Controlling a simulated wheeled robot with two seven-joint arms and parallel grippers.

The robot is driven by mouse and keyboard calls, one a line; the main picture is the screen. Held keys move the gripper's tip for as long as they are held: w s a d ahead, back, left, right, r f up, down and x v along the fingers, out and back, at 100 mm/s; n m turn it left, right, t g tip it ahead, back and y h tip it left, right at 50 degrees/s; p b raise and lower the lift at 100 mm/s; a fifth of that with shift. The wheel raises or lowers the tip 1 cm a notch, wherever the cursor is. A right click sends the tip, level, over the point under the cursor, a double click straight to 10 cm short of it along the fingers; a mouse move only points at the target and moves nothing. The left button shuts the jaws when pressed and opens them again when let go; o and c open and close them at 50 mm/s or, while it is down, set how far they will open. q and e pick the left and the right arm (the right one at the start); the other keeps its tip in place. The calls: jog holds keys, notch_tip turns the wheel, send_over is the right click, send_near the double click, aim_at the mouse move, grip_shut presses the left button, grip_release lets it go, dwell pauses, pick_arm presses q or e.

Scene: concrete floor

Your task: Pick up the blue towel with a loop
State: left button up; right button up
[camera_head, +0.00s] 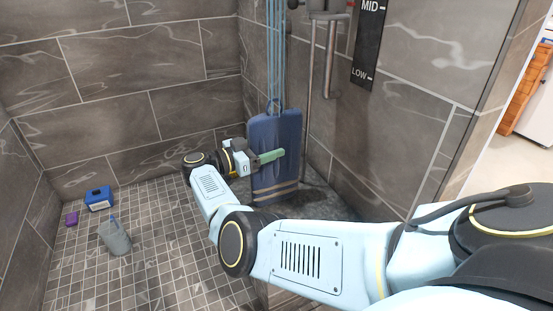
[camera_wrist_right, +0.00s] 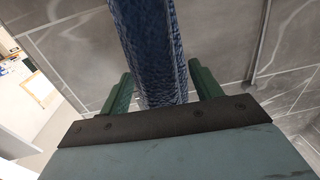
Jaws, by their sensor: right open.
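The blue towel (camera_head: 275,135) hangs in the shower corner in the head view, with tan stripes near its lower edge. Its loop (camera_head: 273,104) shows at its top, below several light blue cords. My right gripper (camera_head: 280,154) is at the towel's front, around mid-height. In the right wrist view the towel (camera_wrist_right: 148,45) comes down between the two green fingers of my right gripper (camera_wrist_right: 164,90), which are apart with one on each side. I cannot tell whether either finger touches it. My left gripper is in neither view.
A grey cup (camera_head: 115,239) stands on the tiled floor at the left. A blue box (camera_head: 99,199) and a small purple item (camera_head: 72,218) lie near the back left wall. A metal bar (camera_head: 331,60) and a black sign (camera_head: 369,45) are on the right wall.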

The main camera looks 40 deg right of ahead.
aim_at(266, 126)
jog(key=shift+r, duration=0.1)
grip_shut()
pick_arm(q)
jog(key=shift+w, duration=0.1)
pick_arm(e)
jog(key=shift+r, duration=0.1)
